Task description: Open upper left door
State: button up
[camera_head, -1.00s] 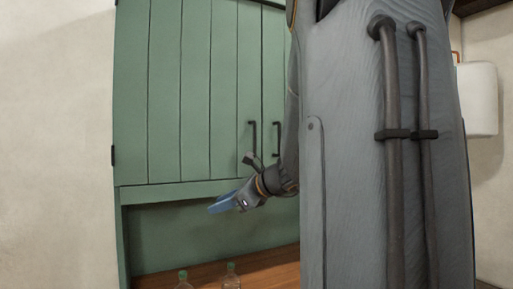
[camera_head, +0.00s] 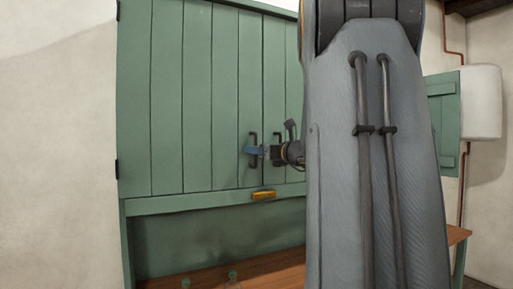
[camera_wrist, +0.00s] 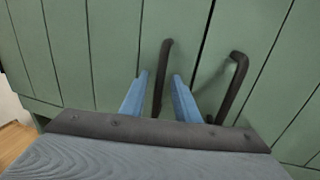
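The upper left door (camera_head: 180,95) is a green plank door and looks shut, with hinges on its left edge. Its dark bar handle (camera_head: 253,148) is near its right edge. In the wrist view the left door's handle (camera_wrist: 161,78) stands between the two blue fingers of my gripper (camera_wrist: 160,92). The fingers are apart, with visible gaps on both sides of the bar. In the head view my gripper (camera_head: 254,151) is at the height of the handles. The right door's handle (camera_wrist: 233,86) is just right of my right finger.
A yellow-orange object (camera_head: 264,195) shows on the rail under the doors. An open green door panel (camera_head: 445,120) and a white tank (camera_head: 482,102) are at the right. My arm hides much of the right side.

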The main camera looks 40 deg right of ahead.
jog(key=shift+w, duration=0.3)
grip_shut()
jog(key=shift+a, duration=0.15)
